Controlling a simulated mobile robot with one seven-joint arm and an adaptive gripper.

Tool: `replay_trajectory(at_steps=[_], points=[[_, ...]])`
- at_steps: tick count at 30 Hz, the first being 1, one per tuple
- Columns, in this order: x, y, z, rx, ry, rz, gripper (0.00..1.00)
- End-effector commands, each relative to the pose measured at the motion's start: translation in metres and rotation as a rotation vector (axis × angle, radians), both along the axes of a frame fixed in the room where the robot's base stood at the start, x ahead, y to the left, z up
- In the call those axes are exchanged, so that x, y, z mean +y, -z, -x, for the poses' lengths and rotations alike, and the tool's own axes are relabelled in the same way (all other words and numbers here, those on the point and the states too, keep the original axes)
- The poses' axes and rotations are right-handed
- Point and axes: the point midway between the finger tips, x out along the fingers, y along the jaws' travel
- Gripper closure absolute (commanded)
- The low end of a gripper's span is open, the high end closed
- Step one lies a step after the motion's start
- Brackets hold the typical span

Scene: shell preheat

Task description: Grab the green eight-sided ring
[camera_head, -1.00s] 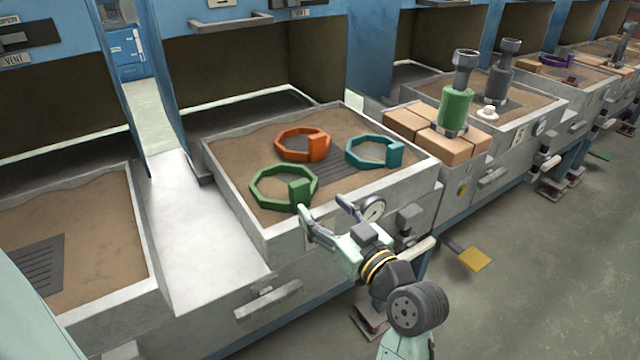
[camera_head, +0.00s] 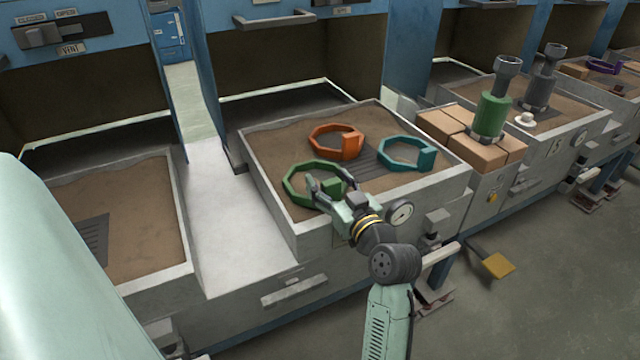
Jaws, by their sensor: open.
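The green eight-sided ring (camera_head: 288,176) lies on the sand at the front left of the middle tray (camera_head: 268,208). Its green block (camera_head: 332,186) is on its right front side, partly hidden by my gripper. My gripper (camera_head: 329,186) is open over the tray's front rim, with its fingers on either side of the block in the picture. I cannot tell whether the fingers touch it. No other thing is between the fingers.
An orange ring (camera_head: 322,142) lies just behind and a teal ring (camera_head: 392,150) to the right on the same sand. A pressure gauge (camera_head: 400,213) is on the tray's front. Bricks (camera_head: 444,127) and a green cylinder (camera_head: 490,117) stand to the right.

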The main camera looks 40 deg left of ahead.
Motion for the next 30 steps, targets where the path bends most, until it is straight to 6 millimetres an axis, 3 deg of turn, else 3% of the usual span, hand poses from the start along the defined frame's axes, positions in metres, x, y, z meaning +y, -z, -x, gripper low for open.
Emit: replay_trajectory(at_steps=[4,30], points=[[-0.0003,0.0002,0.0001,0.000,0.000,0.000,0.44],[-0.0006,0.0000,0.0002,0.000,0.000,0.000,1.00]])
